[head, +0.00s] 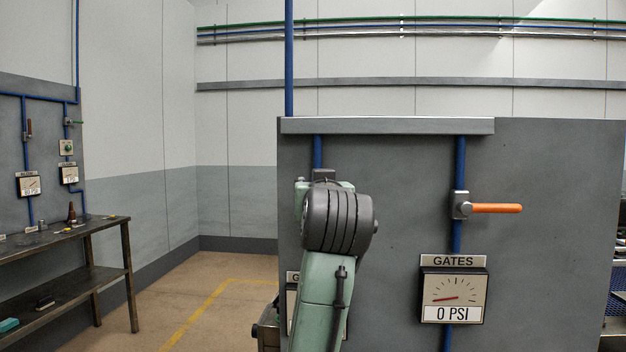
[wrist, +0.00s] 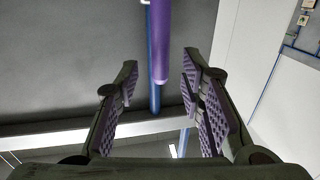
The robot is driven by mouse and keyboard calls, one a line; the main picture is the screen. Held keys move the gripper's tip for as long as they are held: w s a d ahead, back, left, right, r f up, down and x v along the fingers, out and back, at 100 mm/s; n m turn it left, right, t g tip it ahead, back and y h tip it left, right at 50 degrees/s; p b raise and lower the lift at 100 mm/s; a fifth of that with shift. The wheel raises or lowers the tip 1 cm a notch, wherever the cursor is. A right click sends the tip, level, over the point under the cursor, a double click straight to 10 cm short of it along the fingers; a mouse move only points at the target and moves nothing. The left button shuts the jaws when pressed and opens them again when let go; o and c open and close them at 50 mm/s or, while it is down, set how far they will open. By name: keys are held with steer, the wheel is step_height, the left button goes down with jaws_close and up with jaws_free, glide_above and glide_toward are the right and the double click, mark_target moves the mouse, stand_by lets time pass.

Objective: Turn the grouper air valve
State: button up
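A purple valve handle (wrist: 161,45) lies in line with a blue pipe in the wrist view. My gripper (wrist: 160,72) is open, with one finger on each side of the handle's free end; neither finger visibly touches it. In the head view my arm covers this valve and most of the gauge below it. Only the left edge of that gauge's label (head: 292,277) shows, starting with "G"; the rest of the name is hidden. My gripper is hidden behind my arm there.
To the right, the GATES valve (head: 490,208) has a sideways orange handle above a gauge (head: 453,297) reading 0 PSI. Both valves are on a grey panel (head: 570,200). A workbench (head: 100,228) stands at the left, with open floor (head: 190,290) between.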

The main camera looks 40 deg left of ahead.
steer(key=shift+p+x, duration=0.55)
steer(key=shift+x, duration=1.45)
steer(key=shift+c, duration=0.3)
jaws_close()
